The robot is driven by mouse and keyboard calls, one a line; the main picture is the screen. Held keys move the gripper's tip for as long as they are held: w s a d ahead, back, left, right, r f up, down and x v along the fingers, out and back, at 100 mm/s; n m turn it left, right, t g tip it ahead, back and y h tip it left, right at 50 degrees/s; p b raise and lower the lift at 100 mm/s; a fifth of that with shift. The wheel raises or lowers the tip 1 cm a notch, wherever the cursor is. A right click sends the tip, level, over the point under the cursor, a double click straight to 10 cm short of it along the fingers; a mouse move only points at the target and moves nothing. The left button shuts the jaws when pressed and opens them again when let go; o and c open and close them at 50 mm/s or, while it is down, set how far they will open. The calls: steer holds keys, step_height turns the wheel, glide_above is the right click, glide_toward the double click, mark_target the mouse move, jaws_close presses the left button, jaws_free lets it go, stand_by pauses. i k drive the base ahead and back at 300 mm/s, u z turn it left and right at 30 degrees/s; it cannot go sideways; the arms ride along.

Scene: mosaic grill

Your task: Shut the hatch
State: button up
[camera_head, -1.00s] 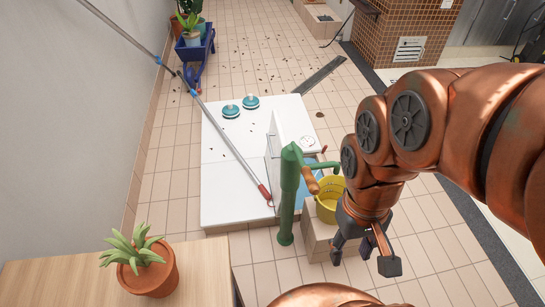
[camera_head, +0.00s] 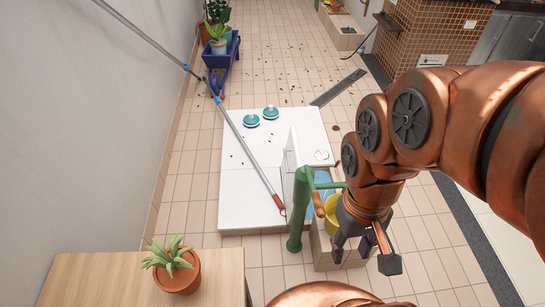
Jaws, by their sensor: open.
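A white hatch panel (camera_head: 290,167) stands upright, open, on a low white platform (camera_head: 247,180). A blue opening (camera_head: 323,177) shows beside it on its right, partly hidden by a green hand pump and my arm. My gripper (camera_head: 364,254) is open and empty, pointing down at the lower right of the hatch, apart from it in the picture. One dark fingertip overlaps the pale block under the yellow bucket; I cannot tell whether they touch.
The green pump (camera_head: 298,205) and yellow bucket (camera_head: 332,214) stand between my gripper and the hatch. A long pole (camera_head: 240,138) slants across the platform, its red end near the hatch. A potted plant (camera_head: 177,273) stands on a wooden table (camera_head: 110,280). Tiled floor is free at right.

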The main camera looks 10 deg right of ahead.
mark_target(292, 160)
steer(key=u, duration=1.25)
steer(key=k, duration=1.05)
steer(key=z, duration=1.1)
steer(key=i, duration=1)
steer(key=u, duration=0.05)
